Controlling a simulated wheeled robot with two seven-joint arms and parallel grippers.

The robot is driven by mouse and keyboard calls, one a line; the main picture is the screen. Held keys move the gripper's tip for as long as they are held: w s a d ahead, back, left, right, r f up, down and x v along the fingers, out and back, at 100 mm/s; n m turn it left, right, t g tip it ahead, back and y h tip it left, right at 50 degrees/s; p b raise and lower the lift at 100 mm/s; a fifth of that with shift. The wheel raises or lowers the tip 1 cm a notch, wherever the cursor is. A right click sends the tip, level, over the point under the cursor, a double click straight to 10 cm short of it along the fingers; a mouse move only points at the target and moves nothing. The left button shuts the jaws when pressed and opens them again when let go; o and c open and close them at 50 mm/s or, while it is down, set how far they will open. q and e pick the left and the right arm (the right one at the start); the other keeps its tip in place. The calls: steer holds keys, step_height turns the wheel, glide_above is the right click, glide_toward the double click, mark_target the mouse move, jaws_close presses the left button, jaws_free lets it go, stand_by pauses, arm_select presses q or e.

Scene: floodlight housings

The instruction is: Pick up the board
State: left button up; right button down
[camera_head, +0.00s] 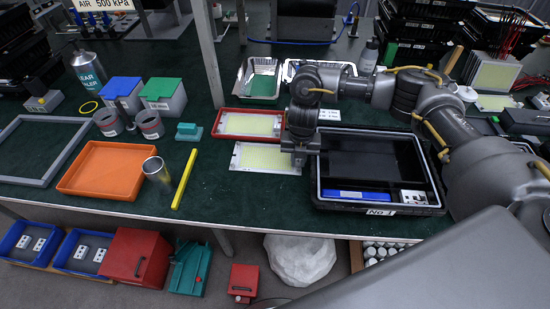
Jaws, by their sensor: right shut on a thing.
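A flat board (262,159) with a pale yellow face and a white edge is in the middle of the table, just in front of the red tray (217,133). A similar yellow board (248,123) lies in that red tray. My right gripper (299,160) points down at the right end of the nearer board and is shut on it. The gripper hides that end of the board. I cannot tell whether the board is touching the table or slightly raised. My left gripper is not in view.
A black case (430,209) with a blue item and white parts stands right beside the right gripper. A metal tray (247,78) is behind the red tray. A yellow bar (184,180), metal cup (155,170) and orange tray (88,190) are left. Green mat around (235,205) is clear.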

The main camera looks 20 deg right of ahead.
steer(key=shift+r, duration=0.15)
steer(key=shift+r, duration=0.3)
step_height(320, 180, up, 2)
steer(key=shift+w+r, duration=0.1)
steer(key=s+a+r, duration=0.1)
steer(key=s+r, duration=0.2)
steer(key=s, duration=0.1)
steer(key=s+a+r, duration=0.1)
steer(key=s+r, duration=0.2)
steer(key=s, duration=0.2)
steer(key=s+r, duration=0.4)
steer(key=s, duration=0.1)
steer(key=shift+a, duration=0.4)
